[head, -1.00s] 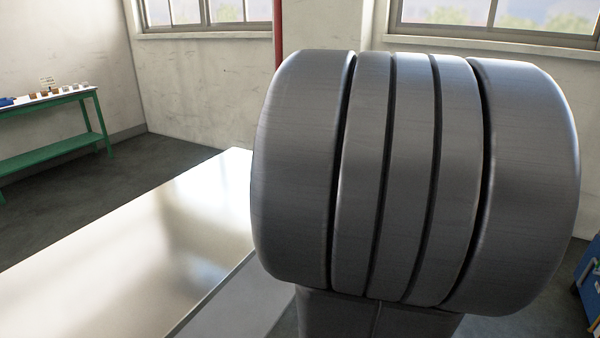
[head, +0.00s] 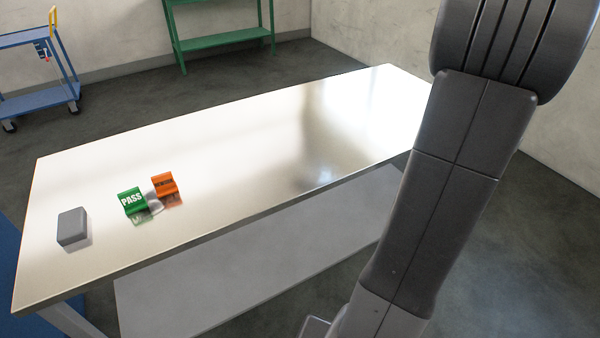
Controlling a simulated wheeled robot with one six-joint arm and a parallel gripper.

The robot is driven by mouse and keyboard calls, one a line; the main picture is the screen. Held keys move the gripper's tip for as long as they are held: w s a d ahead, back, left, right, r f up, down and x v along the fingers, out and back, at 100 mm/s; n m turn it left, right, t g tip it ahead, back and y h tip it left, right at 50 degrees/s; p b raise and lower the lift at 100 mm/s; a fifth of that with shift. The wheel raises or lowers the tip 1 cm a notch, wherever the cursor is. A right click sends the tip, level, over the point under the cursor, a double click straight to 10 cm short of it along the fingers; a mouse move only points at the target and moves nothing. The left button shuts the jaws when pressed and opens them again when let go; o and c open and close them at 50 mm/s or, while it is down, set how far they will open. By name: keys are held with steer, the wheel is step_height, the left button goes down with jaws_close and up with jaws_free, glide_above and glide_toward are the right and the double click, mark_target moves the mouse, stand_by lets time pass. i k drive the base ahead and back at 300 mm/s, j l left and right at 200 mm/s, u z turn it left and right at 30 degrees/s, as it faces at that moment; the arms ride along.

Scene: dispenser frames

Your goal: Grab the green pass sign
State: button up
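The green pass sign (head: 133,201) stands on the left part of the shiny metal table (head: 250,130), with the white word PASS on its face. An orange sign (head: 165,184) stands close to its right and slightly farther back; its lettering is too small to read. A grey block (head: 73,227) lies to the left of the green sign. My dark arm fills the right side of the view, well away from the signs. My gripper is not in the picture.
The middle and right of the tabletop are bare. A lower shelf (head: 250,270) runs beneath the table. A green bench (head: 220,38) and a blue cart (head: 40,75) with a yellow handle stand on the floor behind.

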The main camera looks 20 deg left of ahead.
mark_target(132, 200)
steer(key=u, duration=1.8)
steer(key=i+j+u, duration=0.1)
steer(key=u, duration=0.25)
steer(key=i+u, duration=0.25)
steer(key=u, duration=0.15)
steer(key=i+u, duration=0.15)
steer(key=u, duration=0.2)
